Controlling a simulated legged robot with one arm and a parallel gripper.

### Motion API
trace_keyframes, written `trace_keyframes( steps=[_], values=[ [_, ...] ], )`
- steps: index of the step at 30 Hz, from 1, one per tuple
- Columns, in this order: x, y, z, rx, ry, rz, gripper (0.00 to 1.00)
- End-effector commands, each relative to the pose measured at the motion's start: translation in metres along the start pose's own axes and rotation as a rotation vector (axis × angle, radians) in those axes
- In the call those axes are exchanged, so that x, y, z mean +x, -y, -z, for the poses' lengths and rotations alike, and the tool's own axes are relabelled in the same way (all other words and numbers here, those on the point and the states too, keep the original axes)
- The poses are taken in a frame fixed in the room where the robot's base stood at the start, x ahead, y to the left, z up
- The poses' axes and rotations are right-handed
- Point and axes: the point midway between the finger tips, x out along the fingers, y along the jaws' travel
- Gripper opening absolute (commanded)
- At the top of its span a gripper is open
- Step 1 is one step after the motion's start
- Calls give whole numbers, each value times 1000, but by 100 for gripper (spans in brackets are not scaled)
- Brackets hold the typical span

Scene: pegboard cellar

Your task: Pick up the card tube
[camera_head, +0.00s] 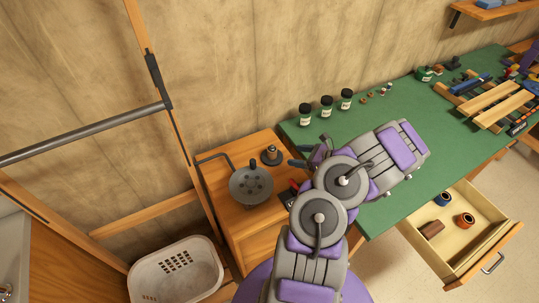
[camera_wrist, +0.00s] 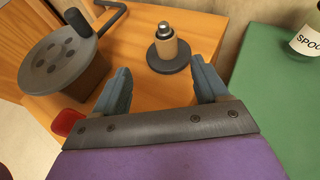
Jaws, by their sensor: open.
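A short tan cylinder, which looks like the card tube (camera_wrist: 167,49), stands upright in the wrist view. It is around a dark peg whose metal top sticks out above it, on a round dark base (camera_wrist: 170,66). In the head view the peg stand (camera_head: 271,156) is on the wooden cabinet top, beside the wall; the tube is hard to make out there. My gripper (camera_wrist: 160,73) is open and empty. Its two blue-grey fingers point toward the stand, which shows beyond and between their tips, apart from them.
A grey round perforated plate (camera_wrist: 62,58) with a dark handle stands left of the tube. A red item (camera_wrist: 67,122) lies nearer. The green bench top (camera_head: 405,125) is at right, with several dark jars (camera_head: 326,106). A drawer (camera_head: 460,252) stands open; a white basket (camera_head: 176,270) is below.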

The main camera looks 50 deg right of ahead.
Motion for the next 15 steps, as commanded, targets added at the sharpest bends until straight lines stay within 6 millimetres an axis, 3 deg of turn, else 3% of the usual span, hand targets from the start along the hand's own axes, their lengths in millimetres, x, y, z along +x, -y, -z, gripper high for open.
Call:
trace_keyframes(
  steps=[9, 15],
  values=[
    [63, 2, 4, 0, 1, -6, 74],
    [80, -1, 0, -2, 1, -2, 74]
  ],
)
